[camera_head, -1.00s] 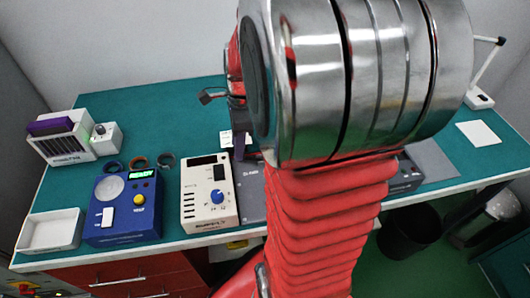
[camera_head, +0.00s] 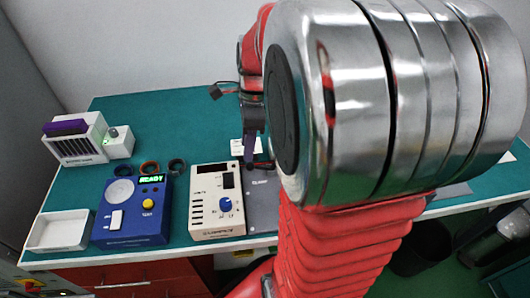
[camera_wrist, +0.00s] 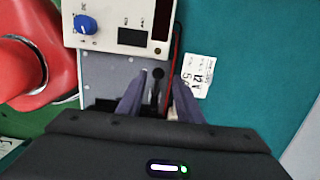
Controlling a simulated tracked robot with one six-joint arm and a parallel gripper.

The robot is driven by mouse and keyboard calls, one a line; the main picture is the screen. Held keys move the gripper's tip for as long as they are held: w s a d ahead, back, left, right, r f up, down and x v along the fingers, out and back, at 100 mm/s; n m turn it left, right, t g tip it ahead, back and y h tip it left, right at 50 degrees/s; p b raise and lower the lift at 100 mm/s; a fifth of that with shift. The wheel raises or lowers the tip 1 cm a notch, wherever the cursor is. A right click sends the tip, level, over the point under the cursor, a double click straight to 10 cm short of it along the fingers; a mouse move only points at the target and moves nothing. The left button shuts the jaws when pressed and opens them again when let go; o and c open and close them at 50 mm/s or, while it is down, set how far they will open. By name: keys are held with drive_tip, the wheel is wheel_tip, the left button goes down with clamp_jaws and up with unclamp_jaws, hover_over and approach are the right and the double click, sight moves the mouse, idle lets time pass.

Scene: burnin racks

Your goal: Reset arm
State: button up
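My arm, with red sleeves and polished metal joints, fills the middle and right of the head view. My gripper (camera_head: 250,148) hangs over the table beside the cream supply box (camera_head: 217,202). In the wrist view its two dark fingers (camera_wrist: 160,78) are apart, pointing at a grey module (camera_wrist: 108,72). A small black part (camera_wrist: 158,82) shows between the fingers; I see no finger touching it. My joint hides much of the module in the head view.
The green table (camera_head: 160,105) holds a blue tester (camera_head: 134,222) reading READY, a white tray (camera_head: 58,231), a white rack (camera_head: 76,146) with a purple piece, and several rings (camera_head: 150,168). A printed label (camera_wrist: 200,72) lies beside the module. The table's back left is clear.

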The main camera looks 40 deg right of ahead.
idle(0.3)
drive_tip(key=shift+d+f+n, duration=0.1)
drive_tip(key=shift+n, duration=1.1)
drive_tip(key=n, duration=0.1)
drive_tip(key=s+n, duration=0.1)
drive_tip(key=shift+f+n, duration=0.4)
drive_tip(key=s+a+r+n+t, duration=0.2)
drive_tip(key=s+a+r+n, duration=0.1)
drive_tip(key=a+n, duration=0.6)
drive_tip(key=s+a+r+n+t+h, duration=0.1)
drive_tip(key=s+a+r+n+t, duration=0.1)
drive_tip(key=a+r+n, duration=0.4)
drive_tip(key=s+a+n, duration=0.1)
drive_tip(key=a+n, duration=0.2)
drive_tip(key=n, duration=0.1)
drive_tip(key=shift+s+a+n+t, duration=0.2)
drive_tip(key=shift+s+n+t, duration=0.1)
drive_tip(key=shift+s+t, duration=0.1)
